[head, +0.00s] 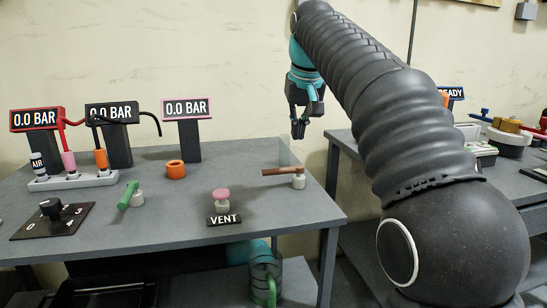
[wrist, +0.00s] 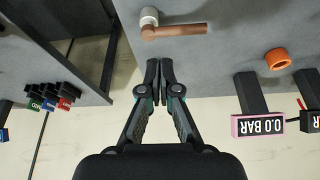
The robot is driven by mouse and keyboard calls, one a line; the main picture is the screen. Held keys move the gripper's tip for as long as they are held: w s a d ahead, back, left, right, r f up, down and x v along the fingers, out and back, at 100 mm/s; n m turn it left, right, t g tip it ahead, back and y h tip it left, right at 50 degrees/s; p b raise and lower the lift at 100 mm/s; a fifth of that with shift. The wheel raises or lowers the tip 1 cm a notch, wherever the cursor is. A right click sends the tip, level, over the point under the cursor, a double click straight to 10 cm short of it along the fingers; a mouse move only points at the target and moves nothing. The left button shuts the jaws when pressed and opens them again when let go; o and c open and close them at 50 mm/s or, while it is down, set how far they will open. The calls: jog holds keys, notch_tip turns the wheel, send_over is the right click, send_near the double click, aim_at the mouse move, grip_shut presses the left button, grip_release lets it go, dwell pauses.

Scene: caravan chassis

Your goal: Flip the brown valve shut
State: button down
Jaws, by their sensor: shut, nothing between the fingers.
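The brown valve (head: 283,171) is a brown lever on a short white post near the right end of the grey table. Its lever lies sideways, pointing left from the post in the head view. It also shows in the wrist view (wrist: 180,31), with the lever pointing right from the white post. My gripper (head: 299,130) is shut and empty. It hangs above and behind the table's right part, apart from the valve. In the wrist view the closed fingertips (wrist: 159,66) are a little below the lever in the picture.
A green lever valve (head: 129,196), an orange ring (head: 176,169), a pink vent button (head: 221,194) and a black dial plate (head: 52,220) are on the table (head: 170,228). Gauge displays (head: 187,107) stand at the back. A second table (head: 510,185) stands right, across a gap.

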send_over(281, 171)
jog(key=w+a, duration=0.2)
jog(key=shift+w+a+r+n+g+p, duration=0.2)
jog(key=shift+n+g+p, duration=0.1)
jog(key=shift+n+p, duration=0.1)
jog(key=shift+f, duration=0.1)
jog(key=x, duration=0.9)
jog(key=shift+w+f, duration=0.1)
jog(key=shift+f, duration=0.2)
jog(key=shift+s+d+f+b, duration=0.2)
jog(key=shift+s+f+b, duration=0.1)
jog(key=shift+s, duration=0.45)
jog(key=shift+s+d+f+b, duration=0.1)
jog(key=shift+s+d+b, duration=0.1)
jog(key=shift+s, duration=0.35)
jog(key=shift+s+d+f+b, duration=0.1)
jog(key=shift+s+b, duration=0.05)
jog(key=shift+s, duration=0.35)
jog(key=shift+s, duration=0.1)
